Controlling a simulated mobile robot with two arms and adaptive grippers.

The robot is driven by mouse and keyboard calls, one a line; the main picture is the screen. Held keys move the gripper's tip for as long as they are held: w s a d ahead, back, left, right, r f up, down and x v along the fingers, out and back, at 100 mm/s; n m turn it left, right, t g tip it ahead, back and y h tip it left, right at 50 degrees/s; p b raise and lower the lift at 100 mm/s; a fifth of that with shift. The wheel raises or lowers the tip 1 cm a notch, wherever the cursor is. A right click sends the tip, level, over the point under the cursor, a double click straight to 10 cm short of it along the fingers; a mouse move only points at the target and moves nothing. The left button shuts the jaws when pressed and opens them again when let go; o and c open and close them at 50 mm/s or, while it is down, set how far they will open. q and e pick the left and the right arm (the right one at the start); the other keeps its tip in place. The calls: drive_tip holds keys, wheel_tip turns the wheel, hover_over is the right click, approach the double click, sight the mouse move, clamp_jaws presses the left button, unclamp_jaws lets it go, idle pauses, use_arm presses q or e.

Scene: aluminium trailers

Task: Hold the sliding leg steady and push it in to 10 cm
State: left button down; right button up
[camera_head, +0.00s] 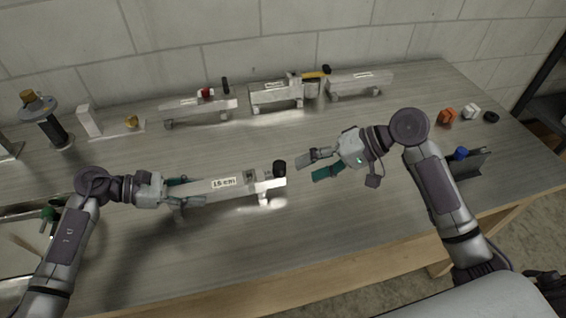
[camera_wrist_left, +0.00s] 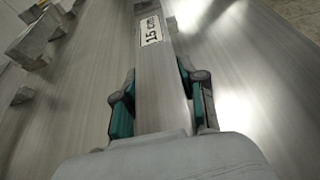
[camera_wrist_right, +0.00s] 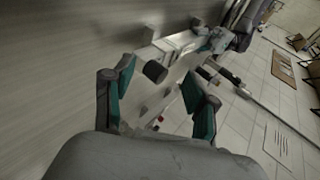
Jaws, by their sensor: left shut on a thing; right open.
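A pale aluminium beam (camera_head: 208,189) lies on the bench, raised on small feet, with a "15 cm" label (camera_head: 223,182). It also runs between the left fingers in the left wrist view (camera_wrist_left: 160,95). At its right end is the sliding leg (camera_head: 266,182) with a black knob (camera_head: 280,167). The knob also shows between the right fingers in the right wrist view (camera_wrist_right: 155,72). My left gripper (camera_head: 182,190) is shut on the beam's left part. My right gripper (camera_head: 318,165) is open and empty, to the right of the knob and apart from it.
Several similar pieces stand along the back, including one with a red part (camera_head: 206,93) and one with a yellow handle (camera_head: 316,75). An orange part (camera_head: 446,115) and a dark bracket (camera_head: 472,163) lie at right. The bench between the rows is clear.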

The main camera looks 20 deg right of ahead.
sight(280, 164)
drive_tip(key=d+f+m+y, duration=0.1)
drive_tip(key=m+y, duration=0.1)
drive_tip(key=m, duration=0.3)
drive_tip(key=w+d+f+m+y, duration=0.1)
drive_tip(key=m+y, duration=0.1)
drive_tip(key=m, duration=0.3)
drive_tip(key=d+f+m+y, duration=0.1)
drive_tip(key=d+m+y, duration=0.1)
drive_tip(key=m, duration=0.4)
drive_tip(key=shift+w+d+f+t, duration=0.1)
drive_tip(key=shift+w+t, duration=0.2)
drive_tip(key=shift+w, duration=0.05)
drive_tip(key=m, duration=0.1)
drive_tip(key=d+m, duration=0.1)
drive_tip(key=m, duration=0.1)
drive_tip(key=shift+w+f+t+y, duration=0.15)
drive_tip(key=shift+w+t+y, duration=0.05)
drive_tip(key=shift+t+y, duration=0.2)
drive_tip(key=shift+a, duration=0.1)
drive_tip(key=x, duration=1.1)
drive_tip(key=shift+w+a, duration=0.2)
drive_tip(key=shift+a, duration=0.05)
drive_tip(key=shift+c, duration=0.3)
clamp_jaws()
